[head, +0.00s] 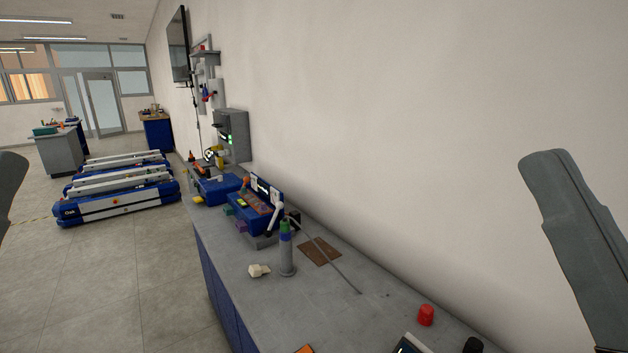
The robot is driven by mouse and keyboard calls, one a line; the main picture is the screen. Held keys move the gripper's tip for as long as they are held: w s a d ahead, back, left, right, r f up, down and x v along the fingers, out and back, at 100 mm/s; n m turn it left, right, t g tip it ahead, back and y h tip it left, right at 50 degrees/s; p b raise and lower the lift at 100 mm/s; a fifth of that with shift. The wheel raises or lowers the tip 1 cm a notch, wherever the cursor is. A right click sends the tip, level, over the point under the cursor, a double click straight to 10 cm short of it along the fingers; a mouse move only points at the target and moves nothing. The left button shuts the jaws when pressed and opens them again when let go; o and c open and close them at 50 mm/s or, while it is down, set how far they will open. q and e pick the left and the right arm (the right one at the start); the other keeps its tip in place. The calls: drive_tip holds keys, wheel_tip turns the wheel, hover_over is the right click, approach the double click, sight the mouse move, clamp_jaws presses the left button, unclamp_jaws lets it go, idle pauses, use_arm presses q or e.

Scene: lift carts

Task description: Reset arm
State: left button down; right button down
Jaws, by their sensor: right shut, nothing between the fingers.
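My right gripper (553,167) is at the right side of the head view, a dark grey shape slanting from the lower right edge up to a blunt end. It is shut and empty, and it shows in front of the bare wall, apart from anything on the bench. A small grey part of my left arm cuts in at the left edge. The fingers of my left gripper do not show.
A long grey bench (310,295) runs along the wall, carrying a blue device (262,205), a grey cylinder (287,255), a white part (259,271), a brown plate (320,251) and a red cap (426,315). Blue-and-white lift carts (115,206) stand on the floor, which is clear in front.

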drive_tip(key=d+r+m+t+h+p, duration=0.1)
drive_tip(key=d+r+m+h+p, duration=0.15)
drive_tip(key=r+p, duration=1.65)
drive_tip(key=d+r+m+h+p, duration=0.15)
drive_tip(key=r+h+p, duration=0.25)
drive_tip(key=r+p, duration=1.5)
wheel_tip(320, 180, down, 25)
drive_tip(key=b, duration=2.5)
drive_tip(key=shift+d+n+t, duration=0.1)
drive_tip(key=shift+n+t, duration=0.2)
